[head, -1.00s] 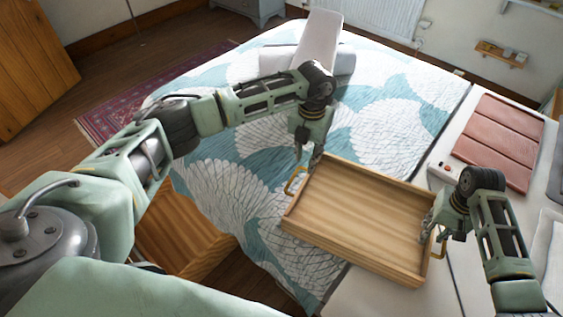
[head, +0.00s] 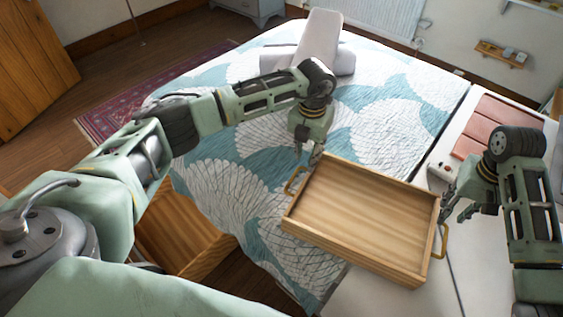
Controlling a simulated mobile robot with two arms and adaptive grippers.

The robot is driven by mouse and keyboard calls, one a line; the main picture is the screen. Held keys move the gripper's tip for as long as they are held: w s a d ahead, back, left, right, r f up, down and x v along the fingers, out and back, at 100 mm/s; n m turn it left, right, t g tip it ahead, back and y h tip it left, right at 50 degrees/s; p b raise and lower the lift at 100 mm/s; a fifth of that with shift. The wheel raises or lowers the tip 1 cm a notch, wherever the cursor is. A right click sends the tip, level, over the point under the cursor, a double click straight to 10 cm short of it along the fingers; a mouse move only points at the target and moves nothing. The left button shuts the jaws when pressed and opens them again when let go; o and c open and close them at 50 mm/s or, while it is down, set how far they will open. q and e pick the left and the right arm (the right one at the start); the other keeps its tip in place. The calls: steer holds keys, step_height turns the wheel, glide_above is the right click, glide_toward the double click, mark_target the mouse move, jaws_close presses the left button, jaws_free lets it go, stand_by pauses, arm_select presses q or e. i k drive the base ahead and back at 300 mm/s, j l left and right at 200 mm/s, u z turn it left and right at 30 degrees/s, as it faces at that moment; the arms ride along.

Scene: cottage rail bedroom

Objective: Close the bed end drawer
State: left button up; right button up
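The bed end drawer (head: 185,240) looks like the open wooden box at the lower left, pulled out beside the patterned bed. My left arm and body hide part of it. My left gripper (head: 308,154) hangs over the bed by the left handle of a wooden tray (head: 360,220); its fingers look apart, with nothing between them. My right gripper (head: 456,208) is open and empty, just right of the tray and clear of its right handle (head: 441,240). Neither gripper is at the drawer.
The tray rests across the bed's (head: 225,190) corner and a white surface at the right. A pinkish panelled item (head: 490,125) lies on that surface. Wooden floor shows at the left, with a red rug (head: 110,112) along the bed's far side.

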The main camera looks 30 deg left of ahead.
mark_target(171, 234)
steer(key=k, duration=1)
